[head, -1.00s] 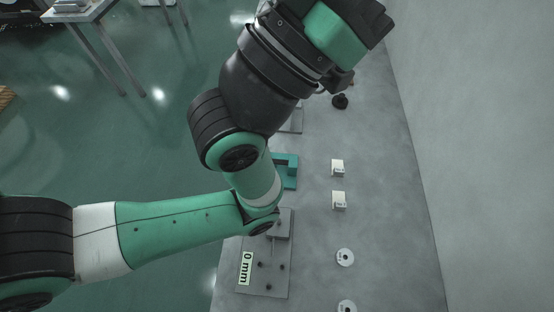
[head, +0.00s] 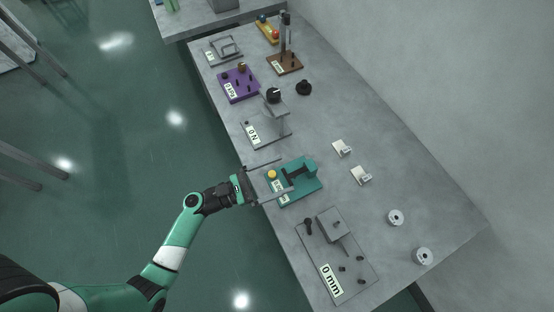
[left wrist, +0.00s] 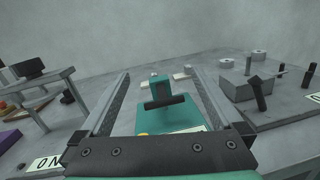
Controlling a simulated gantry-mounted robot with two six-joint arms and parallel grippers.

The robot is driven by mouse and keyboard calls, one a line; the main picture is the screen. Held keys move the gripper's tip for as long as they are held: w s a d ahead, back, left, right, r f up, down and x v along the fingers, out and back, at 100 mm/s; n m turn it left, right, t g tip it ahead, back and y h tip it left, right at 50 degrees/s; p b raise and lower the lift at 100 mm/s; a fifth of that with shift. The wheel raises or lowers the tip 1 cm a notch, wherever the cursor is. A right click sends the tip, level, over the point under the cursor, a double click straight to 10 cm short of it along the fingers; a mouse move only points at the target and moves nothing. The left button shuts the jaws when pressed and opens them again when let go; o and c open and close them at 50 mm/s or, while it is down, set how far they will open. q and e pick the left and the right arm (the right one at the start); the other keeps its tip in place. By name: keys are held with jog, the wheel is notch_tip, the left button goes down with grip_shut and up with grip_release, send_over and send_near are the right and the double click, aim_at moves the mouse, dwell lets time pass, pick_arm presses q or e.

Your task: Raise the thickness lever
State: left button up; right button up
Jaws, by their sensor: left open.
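The grey device labelled "0 mm" (head: 335,257) stands on the bench at the lower right. It carries a grey block (head: 331,224) and a black lever (head: 309,228) at the block's left, plus several small dark pegs. In the left wrist view the lever (left wrist: 258,92) stands at the right, tilted, beside the block. My left gripper (head: 286,175) is open and empty. Its two long fingers are spread at the near side of the teal device (head: 304,187), apart from the "0 mm" device. In the wrist view the teal device (left wrist: 172,117) shows between the fingers. My right gripper is not in view.
Beyond the teal device, which has a yellow button (head: 271,174), stand a grey device labelled "0 N" (head: 268,140) and a purple device (head: 239,86). Two pale blocks and two white discs (head: 396,217) lie to the right. A wall bounds the right side.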

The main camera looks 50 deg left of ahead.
aim_at(307, 167)
pick_arm(q)
jog(key=s+f+n, duration=0.1)
jog(key=s+f+y, duration=0.1)
jog(key=f, duration=0.1)
jog(key=s+f+n+y, duration=0.1)
jog(key=s, duration=0.1)
jog(key=shift+a+f+n, duration=0.2)
jog(key=shift+a+n, duration=0.05)
jog(key=shift+n, duration=0.05)
jog(key=shift+w+y, duration=0.35)
jog(key=shift+y, duration=0.05)
jog(key=shift+w+a, duration=0.25)
jog(key=shift+w, duration=0.05)
jog(key=b+x, duration=0.2)
jog(key=x, duration=0.9)
jog(key=shift+d+r, duration=0.1)
jog(key=shift+d, duration=0.1)
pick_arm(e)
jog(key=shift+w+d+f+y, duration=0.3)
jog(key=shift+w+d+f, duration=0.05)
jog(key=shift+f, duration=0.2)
pick_arm(q)
grip_shut()
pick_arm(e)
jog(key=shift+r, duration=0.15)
